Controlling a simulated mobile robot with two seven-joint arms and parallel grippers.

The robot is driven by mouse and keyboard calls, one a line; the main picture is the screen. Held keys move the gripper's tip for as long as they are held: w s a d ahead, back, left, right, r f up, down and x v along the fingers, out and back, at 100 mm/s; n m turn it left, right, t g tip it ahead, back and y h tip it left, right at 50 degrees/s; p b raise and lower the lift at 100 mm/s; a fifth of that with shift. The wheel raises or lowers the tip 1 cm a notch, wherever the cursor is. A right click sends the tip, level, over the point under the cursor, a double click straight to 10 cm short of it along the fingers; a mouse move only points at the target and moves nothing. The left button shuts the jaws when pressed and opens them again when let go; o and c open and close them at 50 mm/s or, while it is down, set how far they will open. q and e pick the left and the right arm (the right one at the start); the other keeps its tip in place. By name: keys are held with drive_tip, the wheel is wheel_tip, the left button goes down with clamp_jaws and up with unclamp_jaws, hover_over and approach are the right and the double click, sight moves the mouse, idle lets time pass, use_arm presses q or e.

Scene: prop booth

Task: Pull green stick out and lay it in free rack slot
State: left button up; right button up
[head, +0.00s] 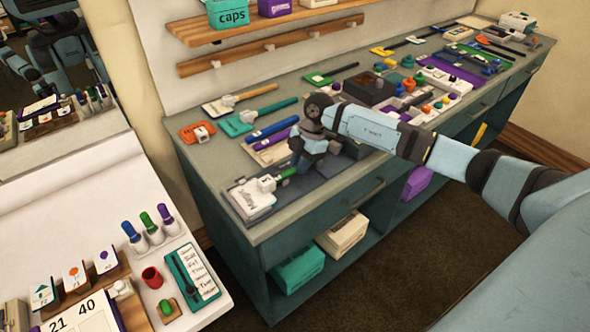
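A green stick (286,174) lies low at the near left end of the grey workbench. Its lower left end meets a white piece (266,184) on a white box with lettering (247,203). My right gripper (299,166) points down at the stick's upper right end and covers that end. Whether the fingers are closed on it is hidden. A dark tray (318,182) that looks like the rack lies under and beside the gripper. Its slots are mostly hidden by my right arm. My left gripper is not in view.
Hammer-like tools with a teal handle (274,110) and an orange handle (258,91) lie behind. Small coloured parts (405,85) crowd the bench further right. A wall shelf (260,30) hangs above. A white table (60,190) stands at the left.

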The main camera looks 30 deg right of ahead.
drive_tip(key=shift+d, duration=0.3)
drive_tip(key=shift+w+d, duration=0.1)
drive_tip(key=shift+d, duration=0.95)
drive_tip(key=shift+r, duration=0.15)
drive_tip(key=shift+r+p, duration=1.2)
drive_tip(key=shift+p, duration=0.05)
drive_tip(key=shift+r+p, duration=1.35)
drive_tip(key=shift+r, duration=0.15)
drive_tip(key=shift+r+p, duration=0.6)
drive_tip(key=shift+r, duration=0.15)
drive_tip(key=shift+f, duration=0.1)
drive_tip(key=shift+a, duration=0.15)
